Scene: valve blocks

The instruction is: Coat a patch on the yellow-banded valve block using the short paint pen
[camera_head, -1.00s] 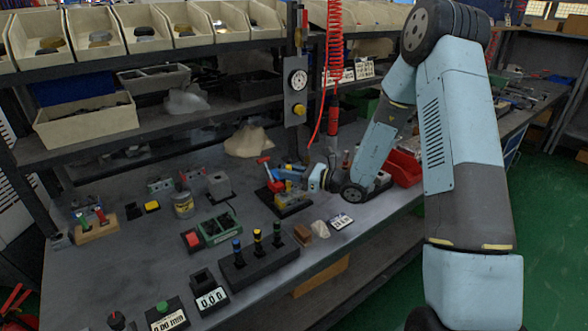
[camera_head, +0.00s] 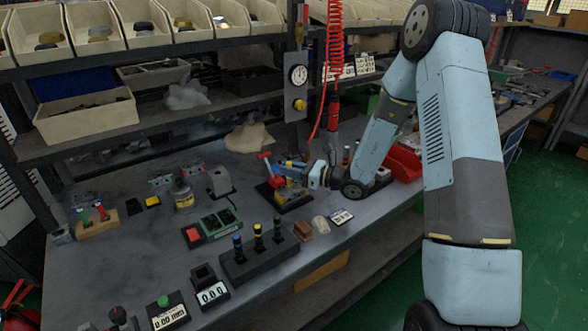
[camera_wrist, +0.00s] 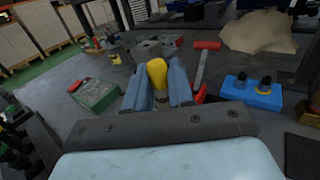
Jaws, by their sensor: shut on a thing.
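My gripper (camera_wrist: 158,68) has blue fingers shut on a short yellow-topped piece, which looks like the short paint pen (camera_wrist: 157,76). Its lower end is hidden behind the gripper body. In the head view my gripper (camera_head: 292,171) is low over the right-middle of the bench. Beside and partly behind it stands a dark-based fixture (camera_head: 285,198) with yellow and red parts. It may be the yellow-banded valve block, but I cannot tell.
A black rack (camera_head: 252,262) holds several dark pens with coloured bands near the front. A green box with a red part (camera_head: 213,227) sits left of my gripper. A red-handled tool (camera_wrist: 205,58) and a blue holder (camera_wrist: 252,93) are close on the right in the wrist view.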

